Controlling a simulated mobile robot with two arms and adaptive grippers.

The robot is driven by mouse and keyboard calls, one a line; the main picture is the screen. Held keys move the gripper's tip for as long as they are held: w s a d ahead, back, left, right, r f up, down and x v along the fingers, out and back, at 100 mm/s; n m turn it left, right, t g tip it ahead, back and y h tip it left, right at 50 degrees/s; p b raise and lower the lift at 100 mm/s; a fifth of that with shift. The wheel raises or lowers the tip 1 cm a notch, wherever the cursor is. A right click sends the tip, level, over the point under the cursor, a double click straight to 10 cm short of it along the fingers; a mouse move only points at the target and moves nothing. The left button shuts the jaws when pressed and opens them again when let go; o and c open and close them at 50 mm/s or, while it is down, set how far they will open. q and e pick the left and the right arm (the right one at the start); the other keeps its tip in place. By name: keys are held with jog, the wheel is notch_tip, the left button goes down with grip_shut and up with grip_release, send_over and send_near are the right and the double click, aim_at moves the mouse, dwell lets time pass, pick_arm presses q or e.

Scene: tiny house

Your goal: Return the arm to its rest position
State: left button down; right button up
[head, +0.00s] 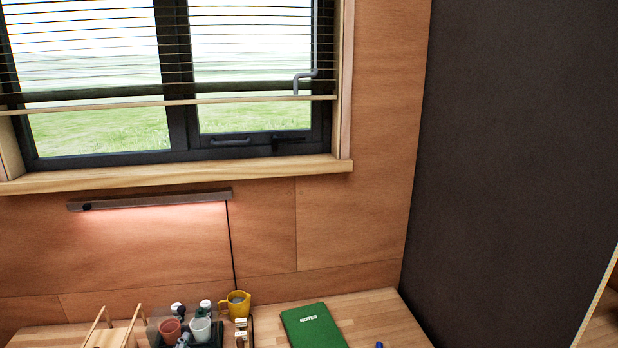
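Neither of my arms shows in the head view, and both grippers are out of sight. The head view looks over a wooden desk (385,318) at the bottom, against a wood-panelled wall (260,235). I cannot tell how either arm is posed or whether a gripper holds anything.
A green notebook (312,327) marked NOTES lies on the desk. A yellow mug (238,305), several cups in a dark tray and a wooden rack (112,333) stand left of it. A dark partition (520,150) rises at right. The desk's right part is mostly clear.

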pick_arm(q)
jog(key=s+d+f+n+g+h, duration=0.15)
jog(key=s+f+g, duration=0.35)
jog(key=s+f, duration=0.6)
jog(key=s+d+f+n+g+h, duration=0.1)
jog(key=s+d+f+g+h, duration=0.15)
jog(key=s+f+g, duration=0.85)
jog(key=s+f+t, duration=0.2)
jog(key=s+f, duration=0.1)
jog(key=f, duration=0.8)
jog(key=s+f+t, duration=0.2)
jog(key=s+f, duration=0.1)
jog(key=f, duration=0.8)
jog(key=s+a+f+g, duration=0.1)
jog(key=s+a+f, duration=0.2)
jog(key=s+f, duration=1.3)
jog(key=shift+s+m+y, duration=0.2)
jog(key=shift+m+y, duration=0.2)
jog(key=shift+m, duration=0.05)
